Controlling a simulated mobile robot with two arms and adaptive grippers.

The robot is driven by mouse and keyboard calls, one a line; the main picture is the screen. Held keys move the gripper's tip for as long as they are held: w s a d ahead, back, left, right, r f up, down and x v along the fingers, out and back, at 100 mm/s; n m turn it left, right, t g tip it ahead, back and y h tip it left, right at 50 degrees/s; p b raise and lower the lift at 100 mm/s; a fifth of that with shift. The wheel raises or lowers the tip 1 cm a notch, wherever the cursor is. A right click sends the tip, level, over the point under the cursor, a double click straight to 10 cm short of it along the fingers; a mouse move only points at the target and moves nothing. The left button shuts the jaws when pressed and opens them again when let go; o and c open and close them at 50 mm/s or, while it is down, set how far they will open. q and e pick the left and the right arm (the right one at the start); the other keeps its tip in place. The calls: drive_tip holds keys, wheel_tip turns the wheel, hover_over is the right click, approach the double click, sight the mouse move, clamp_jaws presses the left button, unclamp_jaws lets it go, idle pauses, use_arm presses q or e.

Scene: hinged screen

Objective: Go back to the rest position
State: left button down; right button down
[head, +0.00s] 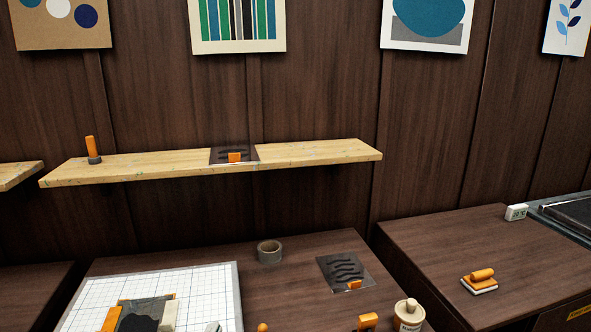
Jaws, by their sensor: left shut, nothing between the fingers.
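A white gridded board (205,285) lies on the dark table at the lower left. A small grey panel with orange edges (158,300) lies on it, cut off by the bottom of the view. The dark shape in front of the panel seems to be my left gripper (140,323), small and mostly cut off; it is shut and empty. Whether it touches the panel, I cannot tell. My right gripper is not in view.
A wooden shelf (310,153) holds an orange-handled tool (91,149) and a dark patterned plate (220,155). On the table are a tape roll (269,252), another patterned plate (340,272) and a cream bottle (408,316). An orange-handled block (480,282) sits on the right table.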

use_arm(q)
drive_tip(key=s+a+f+n+g, duration=0.2)
drive_tip(key=s+f+n+g, duration=0.4)
drive_tip(key=s+f, duration=0.6)
drive_tip(key=s+a+f+n+g, duration=0.1)
drive_tip(key=s+f+n+g, duration=0.5)
drive_tip(key=s, duration=0.9)
wheel_tip(320, 180, down, 28)
drive_tip(key=s+m+g, duration=0.1)
drive_tip(key=s+g, duration=0.1)
drive_tip(key=s, duration=0.1)
drive_tip(key=s+a+f, duration=0.1)
drive_tip(key=s+f, duration=0.6)
drive_tip(key=s, duration=0.1)
drive_tip(key=s+a+f, duration=0.2)
drive_tip(key=s+f, duration=0.6)
drive_tip(key=shift+a+g+y, duration=0.25)
drive_tip(key=shift+g+y, duration=0.05)
drive_tip(key=shift+g, duration=0.1)
